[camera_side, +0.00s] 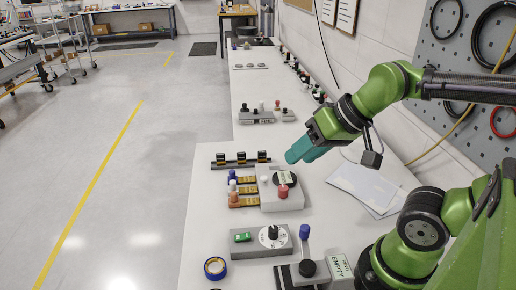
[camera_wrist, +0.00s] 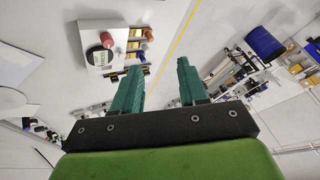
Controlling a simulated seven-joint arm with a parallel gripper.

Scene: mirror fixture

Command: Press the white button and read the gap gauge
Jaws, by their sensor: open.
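The pale grey fixture box (camera_side: 268,201) stands on the bench in the side view. On its top are a small whitish button (camera_side: 264,181), a dark round gauge (camera_side: 284,177) with a pale display, and a red knob (camera_side: 283,192). The gauge's reading is too small to make out. In the wrist view, the box (camera_wrist: 92,28) is at the upper left with the gauge (camera_wrist: 100,56) and the red knob (camera_wrist: 107,39); I cannot make out the white button there. My gripper (camera_side: 298,154) is above and behind the box, apart from it. Its teal fingers (camera_wrist: 158,66) are spread and empty.
A grey dial unit (camera_side: 262,243), a blue ring (camera_side: 215,268) and a lever unit (camera_side: 305,270) are nearer. Papers (camera_side: 365,187) lie right; the wall is close behind.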

